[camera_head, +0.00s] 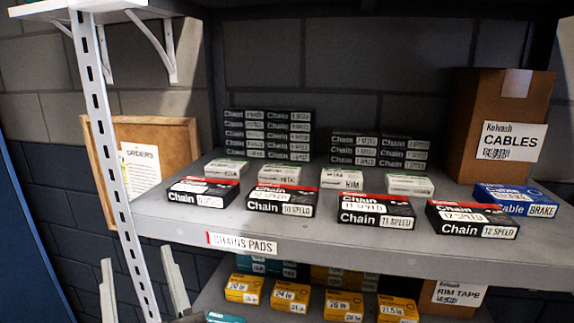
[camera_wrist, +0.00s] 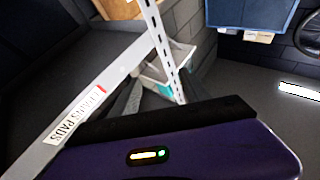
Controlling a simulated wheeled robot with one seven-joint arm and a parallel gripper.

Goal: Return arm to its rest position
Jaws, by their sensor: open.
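My gripper (camera_head: 136,256) shows at the lower left of the head view, with two pale fingers pointing up and standing apart. It is open, with nothing seen between the fingers. It is in front of the shelf's left end, below the level of the chain shelf (camera_head: 165,222), near the white slotted upright (camera_head: 110,140). The rest of my arm is out of the head view. The wrist view is tilted and shows the shelf edge with its label (camera_wrist: 78,115) and the same upright (camera_wrist: 160,45).
Chain boxes (camera_head: 283,199) and small pad boxes stand on the upper shelf. A cardboard cables box (camera_head: 480,110) stands at its right end. Yellow boxes (camera_head: 290,296) line the lower shelf. A wooden orders board (camera_head: 170,140) is behind the upright. The wrist view shows open floor (camera_wrist: 255,80) at right.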

